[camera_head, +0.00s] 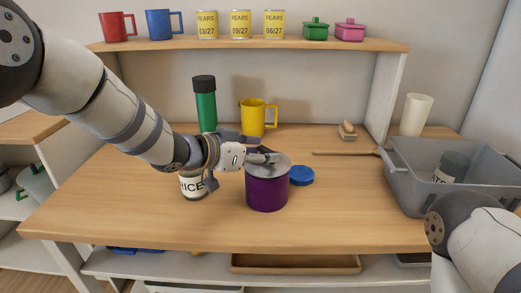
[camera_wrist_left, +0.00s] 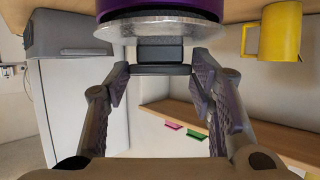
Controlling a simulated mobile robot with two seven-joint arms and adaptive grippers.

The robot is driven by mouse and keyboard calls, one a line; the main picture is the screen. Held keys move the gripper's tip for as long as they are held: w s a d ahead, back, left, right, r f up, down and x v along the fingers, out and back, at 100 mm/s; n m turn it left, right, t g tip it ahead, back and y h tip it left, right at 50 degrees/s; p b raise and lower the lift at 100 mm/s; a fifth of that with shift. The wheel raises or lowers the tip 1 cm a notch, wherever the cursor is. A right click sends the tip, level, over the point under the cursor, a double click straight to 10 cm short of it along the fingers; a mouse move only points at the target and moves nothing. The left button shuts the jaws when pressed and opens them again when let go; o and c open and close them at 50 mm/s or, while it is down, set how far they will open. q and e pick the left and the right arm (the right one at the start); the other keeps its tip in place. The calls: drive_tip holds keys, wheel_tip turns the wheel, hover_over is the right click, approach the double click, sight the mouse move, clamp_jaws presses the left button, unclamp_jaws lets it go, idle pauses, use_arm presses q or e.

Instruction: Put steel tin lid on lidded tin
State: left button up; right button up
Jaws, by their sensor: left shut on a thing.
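The lidded tin (camera_head: 267,192) is a purple cylinder standing upright on the wooden table, near the middle. My left gripper (camera_head: 262,157) reaches in from the left and is shut on the lid. In the left wrist view the lid (camera_wrist_left: 160,27) lies against or very close to the purple tin (camera_wrist_left: 160,8), with a dark knob (camera_wrist_left: 160,50) between the fingers of my left gripper (camera_wrist_left: 160,72). I cannot tell whether the lid is fully seated. My right gripper is out of view.
A rice jar (camera_head: 193,185) stands just left of the tin, under my left arm. A blue disc (camera_head: 301,176) lies close on the right. Behind are a green bottle (camera_head: 205,108) and a yellow mug (camera_head: 252,118). A grey bin (camera_head: 417,190) stands at right. The front table is clear.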

use_arm(q)
drive_tip(key=shift+f, duration=0.45)
drive_tip(key=o, duration=1.3)
drive_tip(key=v, duration=1.2)
